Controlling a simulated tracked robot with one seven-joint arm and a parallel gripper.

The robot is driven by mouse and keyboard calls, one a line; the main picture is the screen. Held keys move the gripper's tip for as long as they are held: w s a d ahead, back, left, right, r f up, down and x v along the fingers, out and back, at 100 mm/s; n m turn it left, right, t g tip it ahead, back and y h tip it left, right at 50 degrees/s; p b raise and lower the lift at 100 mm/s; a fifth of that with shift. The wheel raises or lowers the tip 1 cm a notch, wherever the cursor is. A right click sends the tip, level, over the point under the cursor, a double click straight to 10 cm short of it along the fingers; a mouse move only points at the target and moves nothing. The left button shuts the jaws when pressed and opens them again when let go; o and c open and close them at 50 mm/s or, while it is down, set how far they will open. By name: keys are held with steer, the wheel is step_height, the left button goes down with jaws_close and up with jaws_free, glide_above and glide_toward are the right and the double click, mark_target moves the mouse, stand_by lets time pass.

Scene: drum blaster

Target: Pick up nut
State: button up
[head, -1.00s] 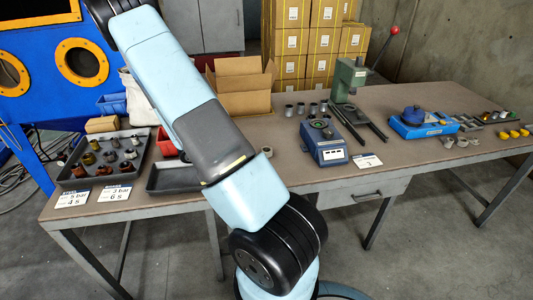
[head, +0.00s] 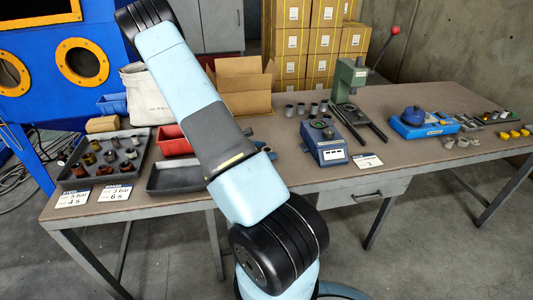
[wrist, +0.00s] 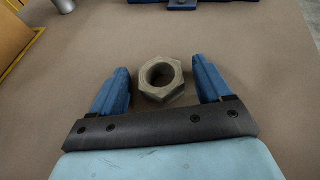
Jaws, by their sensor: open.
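A grey-tan hex nut (wrist: 161,79) lies flat on the brown tabletop in the wrist view, its hole facing up. My gripper (wrist: 160,84) is open, with one blue finger to the left of the nut and one to the right. The nut sits between the fingertips with a gap on each side, nearer the left finger; how high the fingers are above the table I cannot tell. In the head view my arm stands in front of the table, and the nut is mostly hidden behind it; a blue fingertip shows beside the arm.
On the table (head: 290,165) are a tray of several metal parts (head: 108,155), an empty dark tray (head: 172,178), a red bin (head: 172,140), a cardboard box (head: 242,90), a blue scale (head: 325,143) and a green press (head: 350,85). Bare tabletop surrounds the nut.

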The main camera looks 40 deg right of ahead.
steer(key=c, duration=1.2)
